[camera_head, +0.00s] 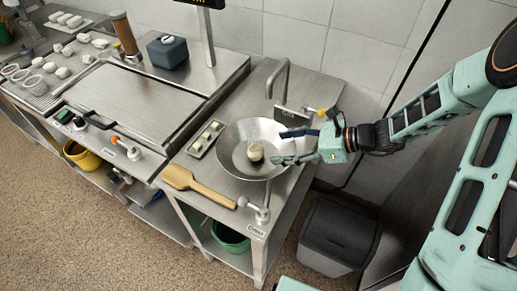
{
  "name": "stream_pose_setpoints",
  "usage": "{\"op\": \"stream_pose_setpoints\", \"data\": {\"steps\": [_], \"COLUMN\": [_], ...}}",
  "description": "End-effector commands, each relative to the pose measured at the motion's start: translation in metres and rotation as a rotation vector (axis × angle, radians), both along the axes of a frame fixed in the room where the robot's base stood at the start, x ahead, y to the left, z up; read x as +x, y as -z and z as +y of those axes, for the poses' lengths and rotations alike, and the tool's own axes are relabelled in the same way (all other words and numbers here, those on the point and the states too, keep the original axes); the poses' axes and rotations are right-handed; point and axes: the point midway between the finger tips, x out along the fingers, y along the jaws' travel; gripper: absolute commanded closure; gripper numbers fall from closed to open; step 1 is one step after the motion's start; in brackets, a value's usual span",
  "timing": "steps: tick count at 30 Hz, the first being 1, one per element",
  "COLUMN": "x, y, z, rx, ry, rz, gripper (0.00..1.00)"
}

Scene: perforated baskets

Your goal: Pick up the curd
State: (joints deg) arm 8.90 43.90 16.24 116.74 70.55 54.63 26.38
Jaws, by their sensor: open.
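A small pale, rounded lump (256,152) sits in a wide metal wok-like bowl (228,150) on the steel counter; it may be the curd, but it is too small to tell. My gripper (282,147) comes in from the right over the bowl's right part. Its two fingers are spread, one farther back and one nearer. I cannot tell how high the fingers are above the bowl. Other whitish pieces (62,72) lie on the far left counter.
A small tray with pale pieces (207,138) lies left of the bowl. A wooden paddle (197,187) lies in front. A tap (278,75) stands behind. A dark bin (338,238) is on the floor. A flat steel griddle (132,98) is to the left.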

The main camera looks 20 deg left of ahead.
Motion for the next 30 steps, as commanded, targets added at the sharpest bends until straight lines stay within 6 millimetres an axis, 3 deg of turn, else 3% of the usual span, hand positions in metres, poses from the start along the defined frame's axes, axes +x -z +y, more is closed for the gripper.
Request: {"op": "stream_pose_setpoints", "data": {"steps": [6,11,21,30], "x": [-0.004,-0.005,-0.011,-0.011], "y": [0.016,0.021,0.040,0.043], "z": [0.030,0.040,0.080,0.083], "rx": [-0.001,-0.003,-0.003,-0.004], "ry": [-0.004,-0.003,-0.004,-0.002], "rz": [0.001,-0.001,-0.002,-0.003], "gripper": [0.39,0.39,0.39,0.40]}}
